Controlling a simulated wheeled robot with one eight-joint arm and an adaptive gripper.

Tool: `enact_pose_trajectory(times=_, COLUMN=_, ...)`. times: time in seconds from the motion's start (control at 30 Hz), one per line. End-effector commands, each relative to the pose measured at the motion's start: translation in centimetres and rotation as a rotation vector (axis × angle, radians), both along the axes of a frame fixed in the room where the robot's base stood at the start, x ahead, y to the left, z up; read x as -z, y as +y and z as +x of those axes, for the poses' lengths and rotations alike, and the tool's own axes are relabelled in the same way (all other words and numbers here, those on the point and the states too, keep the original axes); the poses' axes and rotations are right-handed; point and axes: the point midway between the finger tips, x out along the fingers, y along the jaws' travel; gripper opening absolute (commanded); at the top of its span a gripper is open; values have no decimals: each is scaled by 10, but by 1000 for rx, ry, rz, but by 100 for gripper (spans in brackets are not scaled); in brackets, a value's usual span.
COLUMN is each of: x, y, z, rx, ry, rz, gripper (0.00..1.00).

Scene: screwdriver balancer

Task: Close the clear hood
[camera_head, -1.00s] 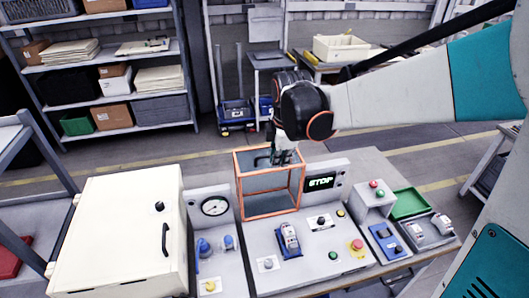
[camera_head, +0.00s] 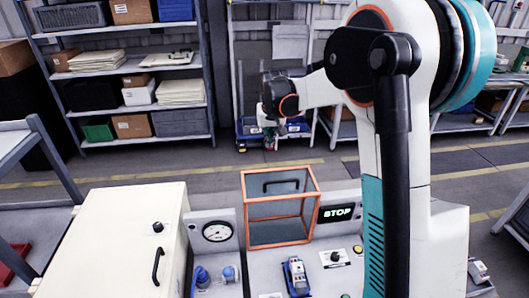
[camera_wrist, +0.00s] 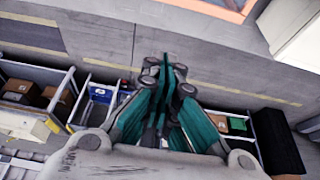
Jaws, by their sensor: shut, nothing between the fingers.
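The clear hood (camera_head: 281,222) is a see-through box with an orange frame on the grey console. It looks lowered, with its frame down around a dark area, but whether it is fully seated cannot be told. An orange frame edge (camera_wrist: 236,6) shows at the top of that view.
A cream cabinet (camera_head: 115,240) stands left of the hood, with a gauge (camera_head: 216,232) between them. Shelves (camera_head: 130,90) and a blue-bin cart (camera_head: 250,127) stand behind. Open floor (camera_head: 200,165) lies between. My arm hides the console's right side.

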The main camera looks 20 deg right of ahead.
Motion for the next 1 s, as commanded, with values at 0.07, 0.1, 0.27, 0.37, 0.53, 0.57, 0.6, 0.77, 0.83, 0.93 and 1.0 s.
enact_pose_trajectory(times=0.07, x=8, y=-1, z=3, rx=0, ry=0, rz=0, gripper=0)
enact_pose_trajectory(times=0.1, x=13, y=-1, z=5, rx=-1, ry=0, rz=0, gripper=0)
enact_pose_trajectory(times=0.27, x=41, y=-3, z=15, rx=-2, ry=0, rz=-1, gripper=0)
enact_pose_trajectory(times=0.37, x=58, y=-4, z=22, rx=-3, ry=0, rz=-1, gripper=0)
enact_pose_trajectory(times=0.53, x=82, y=-6, z=31, rx=-4, ry=0, rz=-1, gripper=0)
enact_pose_trajectory(times=0.57, x=86, y=-7, z=32, rx=-4, ry=0, rz=-1, gripper=0)
enact_pose_trajectory(times=0.6, x=91, y=-7, z=34, rx=-4, ry=0, rz=-1, gripper=0)
enact_pose_trajectory(times=0.77, x=89, y=-2, z=12, rx=-4, ry=0, rz=-1, gripper=0)
enact_pose_trajectory(times=0.83, x=90, y=-1, z=5, rx=-4, ry=0, rz=-1, gripper=0)
enact_pose_trajectory(times=0.93, x=90, y=1, z=-2, rx=-4, ry=0, rz=-1, gripper=0)
enact_pose_trajectory(times=1.0, x=90, y=1, z=-4, rx=-4, ry=0, rz=-1, gripper=0)
